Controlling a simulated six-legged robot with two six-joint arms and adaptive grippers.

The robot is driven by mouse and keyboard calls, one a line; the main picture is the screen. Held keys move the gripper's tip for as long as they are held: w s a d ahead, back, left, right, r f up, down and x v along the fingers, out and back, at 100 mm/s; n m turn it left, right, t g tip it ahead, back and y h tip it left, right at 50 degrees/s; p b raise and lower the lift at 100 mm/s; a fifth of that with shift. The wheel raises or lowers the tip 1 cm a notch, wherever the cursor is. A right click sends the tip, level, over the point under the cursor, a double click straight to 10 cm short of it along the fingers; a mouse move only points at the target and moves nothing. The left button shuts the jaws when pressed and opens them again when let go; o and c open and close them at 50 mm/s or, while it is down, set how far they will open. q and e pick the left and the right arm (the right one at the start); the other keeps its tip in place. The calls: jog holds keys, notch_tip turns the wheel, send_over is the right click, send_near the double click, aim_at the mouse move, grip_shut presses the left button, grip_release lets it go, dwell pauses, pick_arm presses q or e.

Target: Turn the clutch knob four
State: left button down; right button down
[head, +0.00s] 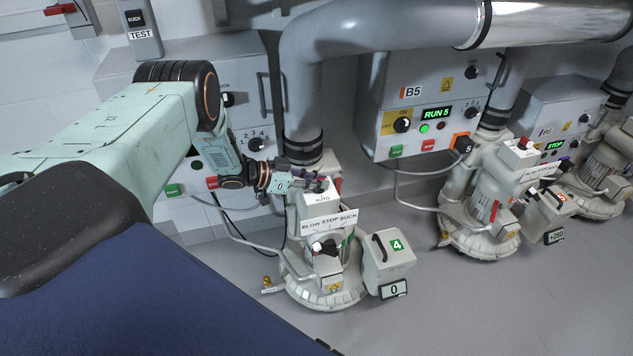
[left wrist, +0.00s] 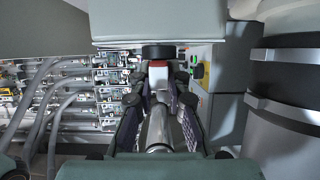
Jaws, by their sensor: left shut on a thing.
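The near blower (head: 325,275) stands beside a box (head: 388,262) marked 4. On top of the blower is a white block (head: 320,197) labelled AUTO, with a "BLOW STOP SUCK" plate (head: 330,220) below it. My left gripper (head: 318,184) reaches in from the left and is shut on a small knob at the top of this block. The fingers mostly hide the knob in the head view. In the left wrist view my fingers (left wrist: 160,95) stand either side of a small red and white part (left wrist: 159,68). Which way the knob points cannot be told. My right gripper is not in view.
A black-and-red-tipped selector (head: 325,247) sits on the blower's front. A grey pipe (head: 302,95) rises close behind the gripper. Panel B5 (head: 425,100) reads RUN 5. Further blowers (head: 485,215) stand to the right. The floor in front is clear.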

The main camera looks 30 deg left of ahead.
pick_arm(q)
jog(key=shift+d, duration=0.1)
jog(key=c, duration=1.3)
grip_release()
jog(key=v, duration=1.2)
